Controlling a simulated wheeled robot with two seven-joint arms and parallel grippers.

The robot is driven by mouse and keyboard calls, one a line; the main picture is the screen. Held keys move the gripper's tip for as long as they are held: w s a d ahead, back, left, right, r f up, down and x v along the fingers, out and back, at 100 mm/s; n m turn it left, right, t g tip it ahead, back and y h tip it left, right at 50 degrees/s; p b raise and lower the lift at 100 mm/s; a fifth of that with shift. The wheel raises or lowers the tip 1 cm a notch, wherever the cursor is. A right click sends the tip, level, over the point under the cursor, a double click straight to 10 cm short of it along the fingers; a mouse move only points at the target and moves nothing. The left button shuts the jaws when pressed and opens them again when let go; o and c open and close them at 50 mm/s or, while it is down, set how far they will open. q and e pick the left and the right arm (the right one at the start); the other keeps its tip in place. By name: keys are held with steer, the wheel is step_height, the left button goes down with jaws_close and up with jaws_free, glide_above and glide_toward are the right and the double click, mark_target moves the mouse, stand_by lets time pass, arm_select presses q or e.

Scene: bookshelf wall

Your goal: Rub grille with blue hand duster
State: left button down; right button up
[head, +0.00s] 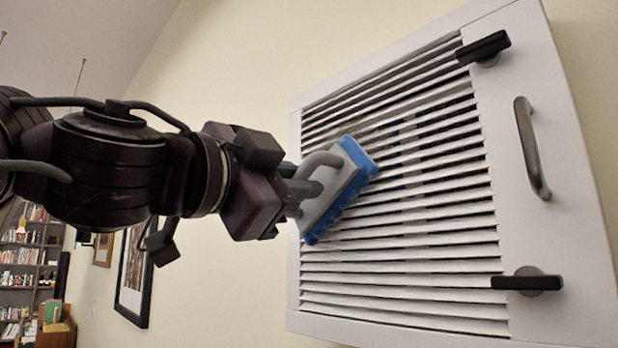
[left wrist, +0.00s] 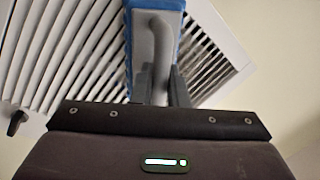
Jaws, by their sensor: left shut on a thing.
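The grille (head: 430,225) is a white louvred panel on the wall, at the right of the head view. It also shows tilted at the top of the left wrist view (left wrist: 62,62). The blue hand duster (head: 345,195) has a grey back, a grey handle and a blue pad. Its blue pad faces the slats and appears to be against them at the grille's left middle; exact contact is hard to tell. My left gripper (head: 303,190) is shut on the duster's handle (left wrist: 158,58). My right gripper is not in view.
The grille's frame carries a grey pull handle (head: 531,148) and two dark latches, one upper (head: 484,47) and one lower (head: 527,282), that stick out. A framed picture (head: 134,275) hangs at the lower left. A bookshelf (head: 25,262) stands farther back.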

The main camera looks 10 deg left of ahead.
mark_target(343, 152)
arm_select(q)
steer(key=shift+w+a, duration=1.85)
steer(key=shift+a, duration=0.45)
steer(key=shift+s+d+r+p, duration=0.3)
steer(key=shift+s+d+r, duration=0.2)
steer(key=shift+s+d, duration=0.45)
steer(key=shift+s+d+r+p, duration=0.25)
steer(key=shift+s+d+r, duration=0.4)
steer(key=shift+d, duration=0.55)
steer(key=shift+s+d+r+p, duration=0.3)
steer(key=shift+s+d+r, duration=0.05)
steer(key=shift+s+d, duration=0.65)
steer(key=shift+s+d+f+b, duration=0.1)
steer(key=shift+s+d+b, duration=0.3)
steer(key=shift+d, duration=0.35)
steer(key=shift+s+d, duration=0.8)
steer(key=shift+d, duration=0.15)
steer(key=shift+s+d+r, duration=0.95)
steer(key=shift+d+r, duration=0.3)
steer(key=shift+r, duration=0.45)
steer(key=shift+w+a, duration=0.95)
steer(key=shift+a, duration=0.25)
steer(key=shift+w+a, duration=0.9)
steer(key=shift+a, duration=0.3)
steer(key=shift+w+a, duration=0.95)
steer(key=shift+a, duration=0.25)
steer(key=w+a, duration=0.4)
steer(key=a, duration=0.1)
